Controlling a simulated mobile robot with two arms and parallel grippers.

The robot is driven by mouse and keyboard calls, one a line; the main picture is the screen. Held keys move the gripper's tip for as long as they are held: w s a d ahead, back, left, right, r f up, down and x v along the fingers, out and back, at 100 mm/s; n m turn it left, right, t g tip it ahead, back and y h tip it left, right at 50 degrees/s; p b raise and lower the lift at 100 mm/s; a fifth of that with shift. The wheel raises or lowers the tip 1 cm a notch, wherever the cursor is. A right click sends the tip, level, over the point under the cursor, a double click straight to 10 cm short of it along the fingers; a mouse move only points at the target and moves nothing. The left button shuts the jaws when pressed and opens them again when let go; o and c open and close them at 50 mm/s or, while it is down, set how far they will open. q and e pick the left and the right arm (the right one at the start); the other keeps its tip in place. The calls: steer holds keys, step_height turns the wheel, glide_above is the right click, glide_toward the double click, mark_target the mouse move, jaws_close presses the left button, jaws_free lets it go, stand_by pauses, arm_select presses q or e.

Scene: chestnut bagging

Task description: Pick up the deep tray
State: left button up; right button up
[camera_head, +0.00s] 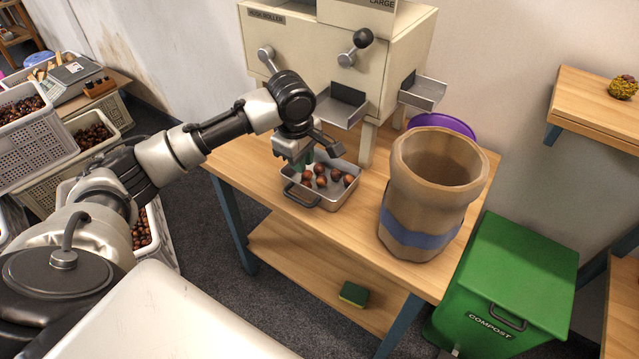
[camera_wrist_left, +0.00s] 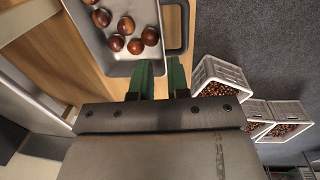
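The deep tray (camera_head: 329,203) is a grey metal pan with a dark handle on its near-left side. It stands on the wooden table under the machine and holds several brown chestnuts. My left gripper (camera_head: 304,159) points down at the tray's left end. In the left wrist view, its two green fingers (camera_wrist_left: 161,80) are apart, close to the corner of the tray (camera_wrist_left: 123,68) beside the handle (camera_wrist_left: 177,27). Whether they touch the tray cannot be told. My right gripper is not in view.
The cream husk roller machine (camera_head: 310,45), with its metal chutes, stands behind the tray. A tall brown container with a blue band (camera_head: 420,205) stands right of it. A green compost bin (camera_head: 525,270) is at the right. Crates of chestnuts (camera_head: 40,150) stand at the left.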

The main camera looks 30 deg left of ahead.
arm_select(q)
glide_above(302, 190)
steer(key=f, duration=0.5)
steer(key=shift+s+d+b, duration=0.1)
steer(key=shift+d+b, duration=0.15)
steer(key=shift+b, duration=0.05)
steer(key=shift+a+f, duration=0.15)
steer(key=shift+f, duration=1.25)
steer(key=shift+a+f, duration=0.1)
steer(key=shift+f, duration=1.25)
steer(key=shift+c, duration=0.3)
jaws_close()
steer(key=shift+r, duration=0.1)
